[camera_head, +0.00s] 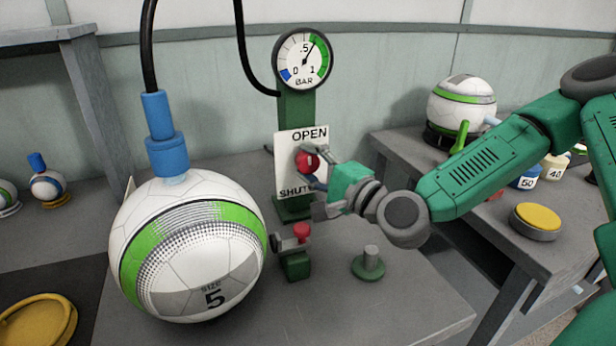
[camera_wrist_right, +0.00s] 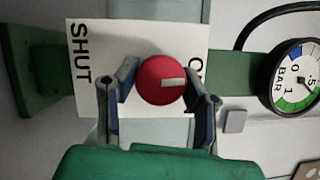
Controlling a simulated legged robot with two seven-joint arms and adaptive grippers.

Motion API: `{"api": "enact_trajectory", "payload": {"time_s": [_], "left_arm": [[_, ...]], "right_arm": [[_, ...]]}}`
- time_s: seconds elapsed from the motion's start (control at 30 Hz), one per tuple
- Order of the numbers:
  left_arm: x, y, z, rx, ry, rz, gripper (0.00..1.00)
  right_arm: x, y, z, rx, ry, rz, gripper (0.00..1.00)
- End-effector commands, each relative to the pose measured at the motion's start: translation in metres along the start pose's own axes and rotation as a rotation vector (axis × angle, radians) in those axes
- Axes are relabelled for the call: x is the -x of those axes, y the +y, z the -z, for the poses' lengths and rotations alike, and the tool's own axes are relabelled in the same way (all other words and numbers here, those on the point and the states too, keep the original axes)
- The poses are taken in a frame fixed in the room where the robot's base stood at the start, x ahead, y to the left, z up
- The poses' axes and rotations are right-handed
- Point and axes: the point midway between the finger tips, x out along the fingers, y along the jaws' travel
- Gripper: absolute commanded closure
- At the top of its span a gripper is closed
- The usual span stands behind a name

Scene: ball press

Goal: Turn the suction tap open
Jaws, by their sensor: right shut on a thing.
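The red round suction tap (camera_head: 307,160) sits on a white plate (camera_head: 288,150) marked OPEN at the top and SHUT at the bottom, on a green post. My right gripper (camera_head: 311,164) is shut on the tap. In the right wrist view the tap (camera_wrist_right: 155,92) lies between the two fingers (camera_wrist_right: 163,82), one on each side. Its pale pointer bar lies toward the picture's right, the end away from SHUT; the OPEN lettering there is mostly hidden by a finger. My left gripper is in neither view.
A gauge (camera_head: 303,59) tops the post, its needle up and right in the green. A large size 5 ball (camera_head: 190,250) with a blue hose fitting (camera_head: 162,140) stands left. A small red-topped valve (camera_head: 297,262) and a grey peg (camera_head: 370,262) stand in front on the bench.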

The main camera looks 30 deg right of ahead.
Motion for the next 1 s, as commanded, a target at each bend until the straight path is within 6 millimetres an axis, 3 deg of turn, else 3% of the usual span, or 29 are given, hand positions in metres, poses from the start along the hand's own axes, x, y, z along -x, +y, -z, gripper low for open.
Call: {"api": "enact_trajectory", "payload": {"time_s": [0.23,0.8,0.83,0.87,1.0], "left_arm": [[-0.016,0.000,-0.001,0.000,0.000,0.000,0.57],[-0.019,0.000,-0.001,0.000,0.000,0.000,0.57],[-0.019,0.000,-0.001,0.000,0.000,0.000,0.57],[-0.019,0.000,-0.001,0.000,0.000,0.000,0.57],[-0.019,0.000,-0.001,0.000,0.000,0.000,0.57]], "right_arm": [[0.000,0.004,0.003,-0.081,0.009,0.029,0.92],[0.000,0.004,0.003,-0.106,0.009,0.035,0.92],[0.000,0.004,0.003,-0.106,0.009,0.035,0.53],[0.000,0.004,0.003,-0.106,0.008,0.035,0.43],[0.000,0.003,0.002,-0.105,0.006,0.037,0.43]]}}
